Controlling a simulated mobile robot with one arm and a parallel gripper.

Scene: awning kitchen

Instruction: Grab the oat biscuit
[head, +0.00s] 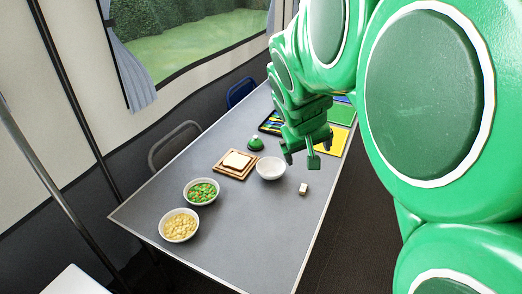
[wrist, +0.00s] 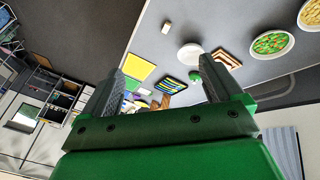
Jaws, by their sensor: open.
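No thing is clearly recognisable as the oat biscuit. A small pale block with a brownish side (head: 303,189) lies on the grey table (head: 262,222); it is too small to identify. It also shows as a small white block in the wrist view (wrist: 166,27). A square bread-like slice (head: 237,160) lies on a wooden board (head: 221,173). My gripper (head: 301,160) is open and empty above the table, beyond the small block and to the right of the white bowl. In the wrist view its two fingers (wrist: 171,66) stand apart with nothing held between them.
A white bowl (head: 270,169) and a green domed object (head: 255,144) are near the board. Bowls of mixed vegetables (head: 201,191) and yellow pieces (head: 179,226) stand nearer. Yellow (head: 331,142) and green (head: 341,115) mats lie farther back. Chairs (head: 172,142) line the far side.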

